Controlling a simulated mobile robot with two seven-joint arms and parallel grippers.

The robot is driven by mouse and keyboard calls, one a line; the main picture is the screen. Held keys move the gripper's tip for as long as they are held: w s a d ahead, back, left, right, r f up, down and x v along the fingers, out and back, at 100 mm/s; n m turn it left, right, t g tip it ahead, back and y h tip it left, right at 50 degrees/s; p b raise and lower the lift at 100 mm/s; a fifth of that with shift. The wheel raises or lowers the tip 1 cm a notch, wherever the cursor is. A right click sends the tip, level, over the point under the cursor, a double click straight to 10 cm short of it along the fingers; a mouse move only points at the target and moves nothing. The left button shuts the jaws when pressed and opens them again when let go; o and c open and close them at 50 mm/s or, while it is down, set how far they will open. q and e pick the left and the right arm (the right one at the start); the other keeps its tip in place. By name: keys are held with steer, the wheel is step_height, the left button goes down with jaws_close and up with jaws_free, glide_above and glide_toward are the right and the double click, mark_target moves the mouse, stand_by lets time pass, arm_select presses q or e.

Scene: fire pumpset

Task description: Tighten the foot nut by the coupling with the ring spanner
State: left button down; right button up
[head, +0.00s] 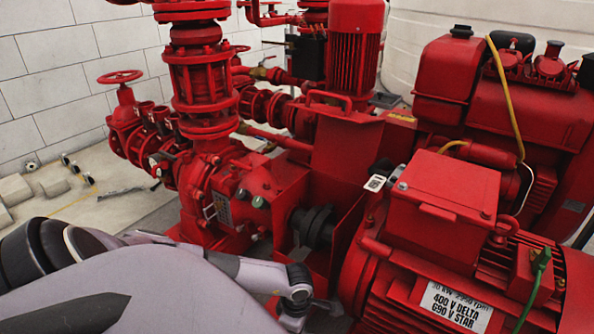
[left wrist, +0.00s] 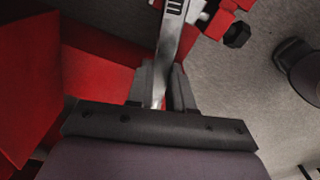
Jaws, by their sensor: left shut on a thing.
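In the left wrist view my left gripper (left wrist: 161,85) is shut on the shaft of a steel ring spanner (left wrist: 173,38). The spanner runs up out of the top of that view, so its far end is hidden. A dark hexagonal nut or bolt head (left wrist: 237,35) shows to the right of the spanner, apart from it, beside a small red part. In the head view the dark coupling (head: 312,226) sits between the red pump and motor. My left arm reaches in low, below the coupling. I cannot make out the foot nut or the spanner clearly there. My right gripper is not in view.
The red motor (head: 440,190) with its terminal box stands close at the right. The pump casing (head: 250,195) and red pipework rise behind my arm. Red frame plates (left wrist: 95,80) lie left of the gripper; grey floor (left wrist: 250,95) is open at its right.

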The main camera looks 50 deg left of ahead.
arm_select(q)
steer(key=shift+r+p, duration=2.1)
steer(key=shift+r, duration=0.4)
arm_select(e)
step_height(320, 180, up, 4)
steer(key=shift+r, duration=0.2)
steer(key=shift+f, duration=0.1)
arm_select(q)
steer(key=shift+f, duration=0.25)
steer(key=shift+s+d+f+n+b, duration=0.1)
steer(key=shift+s+f+n+b, duration=0.1)
steer(key=shift+f+b, duration=0.25)
steer(key=shift+s+d+f+n+b, duration=0.15)
steer(key=shift+f+b, duration=0.1)
steer(key=shift+f, duration=0.3)
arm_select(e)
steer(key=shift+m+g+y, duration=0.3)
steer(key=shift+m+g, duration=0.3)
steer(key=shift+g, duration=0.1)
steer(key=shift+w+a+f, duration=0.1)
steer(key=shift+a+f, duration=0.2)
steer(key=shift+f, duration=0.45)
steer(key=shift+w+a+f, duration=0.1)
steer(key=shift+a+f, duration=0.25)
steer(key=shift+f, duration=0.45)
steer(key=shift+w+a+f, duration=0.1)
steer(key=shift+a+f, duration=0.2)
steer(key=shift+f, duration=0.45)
